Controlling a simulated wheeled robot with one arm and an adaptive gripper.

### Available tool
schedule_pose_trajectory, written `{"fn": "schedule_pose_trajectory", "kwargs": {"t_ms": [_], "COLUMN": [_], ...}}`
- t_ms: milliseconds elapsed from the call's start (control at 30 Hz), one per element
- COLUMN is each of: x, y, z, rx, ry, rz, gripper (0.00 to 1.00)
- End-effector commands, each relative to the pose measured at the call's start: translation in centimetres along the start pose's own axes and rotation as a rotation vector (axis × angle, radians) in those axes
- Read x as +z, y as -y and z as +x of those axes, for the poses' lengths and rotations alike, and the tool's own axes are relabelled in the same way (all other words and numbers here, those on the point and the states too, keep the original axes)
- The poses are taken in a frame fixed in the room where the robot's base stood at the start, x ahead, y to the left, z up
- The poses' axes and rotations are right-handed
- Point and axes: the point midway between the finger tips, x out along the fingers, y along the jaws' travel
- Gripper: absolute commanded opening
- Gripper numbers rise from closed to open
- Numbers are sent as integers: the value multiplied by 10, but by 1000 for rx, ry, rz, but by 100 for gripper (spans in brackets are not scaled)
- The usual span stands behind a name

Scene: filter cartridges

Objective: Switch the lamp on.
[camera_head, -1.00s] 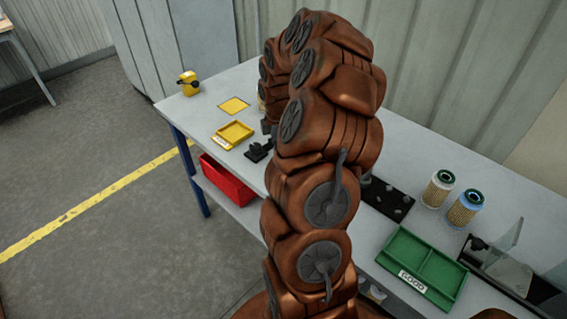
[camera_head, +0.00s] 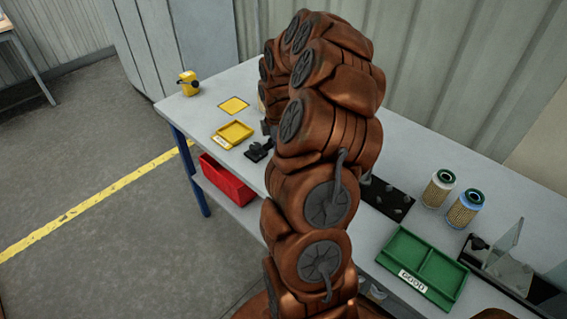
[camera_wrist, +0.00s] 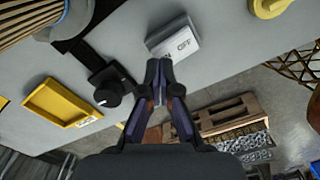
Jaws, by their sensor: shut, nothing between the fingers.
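A pale box (camera_wrist: 173,37) with a label that seems to read OFF lies on the grey table in the wrist view. My gripper (camera_wrist: 158,66) is shut and empty, with its fingertips at the box's near edge in the picture; I cannot tell whether they touch it. A black device with a round knob (camera_wrist: 106,96) bearing a white mark stands left of the fingers. No lamp can be made out for certain. In the head view my arm hides the gripper and the pale box.
A yellow tray (camera_head: 235,132), a yellow square (camera_head: 233,105) and a yellow object (camera_head: 188,83) are on the table's left part. Two filter cartridges (camera_head: 438,189) (camera_head: 464,208) and a green GOOD tray (camera_head: 424,266) are at right. A red bin (camera_head: 227,180) sits below.

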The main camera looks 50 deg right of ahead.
Motion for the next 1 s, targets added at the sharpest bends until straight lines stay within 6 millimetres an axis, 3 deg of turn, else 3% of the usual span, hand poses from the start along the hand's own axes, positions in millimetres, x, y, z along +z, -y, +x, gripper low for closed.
{"fn": "schedule_pose_trajectory", "kwargs": {"t_ms": [1000], "x": [0], "y": [0], "z": [17], "rx": [-1], "ry": [0], "rz": [0], "gripper": [0]}}
